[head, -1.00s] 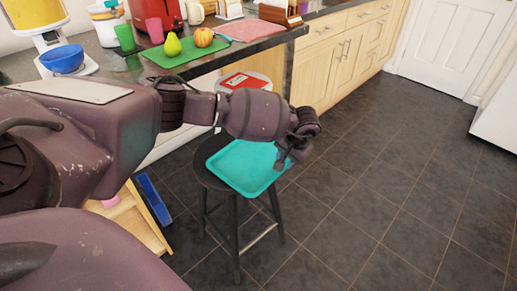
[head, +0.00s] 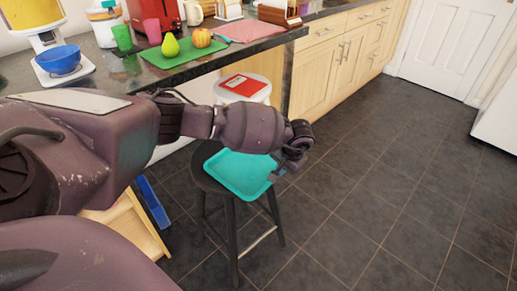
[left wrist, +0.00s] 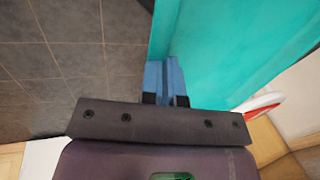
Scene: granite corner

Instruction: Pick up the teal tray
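The teal tray (head: 238,175) lies on a dark round stool (head: 198,178) in the head view. It fills the upper right of the left wrist view (left wrist: 235,50). My left gripper (head: 274,176) is at the tray's right edge. In the left wrist view its blue fingers (left wrist: 166,82) are close together at the tray's rim and look shut on it; the exact contact is partly hidden. The tray shows no clear gap above the stool. My right gripper is not in view.
A counter (head: 215,62) behind holds a green board (head: 185,55), a pear, a blue bowl (head: 60,59) and other things. A white stool with a red item (head: 243,85) stands behind the arm. The floor (head: 375,190) to the right is clear.

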